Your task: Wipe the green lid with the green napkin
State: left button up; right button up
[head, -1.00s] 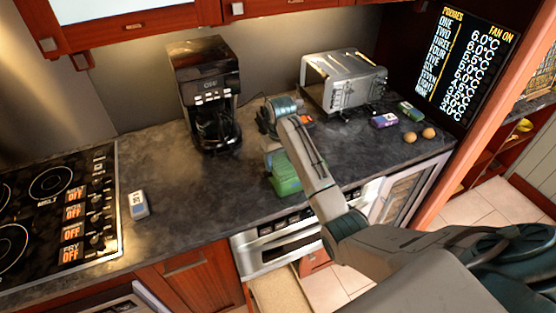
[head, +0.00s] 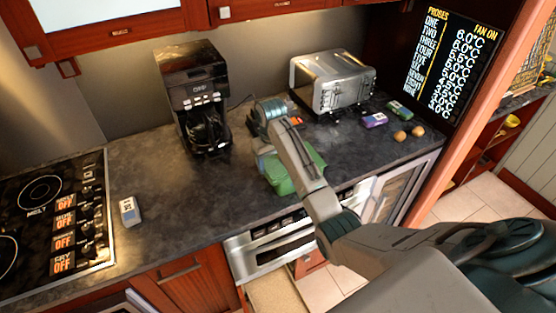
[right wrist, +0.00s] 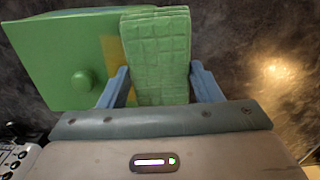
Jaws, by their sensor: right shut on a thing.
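The green lid (head: 283,182) lies on the counter, partly behind my right arm in the head view. In the right wrist view the lid (right wrist: 50,55) is a flat green square with a round knob and a yellow smear (right wrist: 120,65) near the napkin. The green napkin (right wrist: 157,60) is a folded, quilted pad between the blue fingers of my right gripper (right wrist: 158,88), which is shut on it. The napkin overlaps the lid's right side; I cannot tell whether it presses on it. My left gripper is not in view.
A coffee maker (head: 197,100) stands left of the lid and a toaster (head: 333,80) behind it. The counter's left part (head: 165,185) is mostly clear.

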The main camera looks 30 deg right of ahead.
jog(key=shift+a, duration=0.5)
jog(key=shift+w+d+f, duration=0.1)
jog(key=shift+w+d, duration=0.05)
jog(key=shift+w, duration=0.9)
jog(key=shift+s+d, duration=0.1)
jog(key=shift+d, duration=1.9)
jog(key=shift+a, duration=2.05)
jog(key=shift+r, duration=1.6)
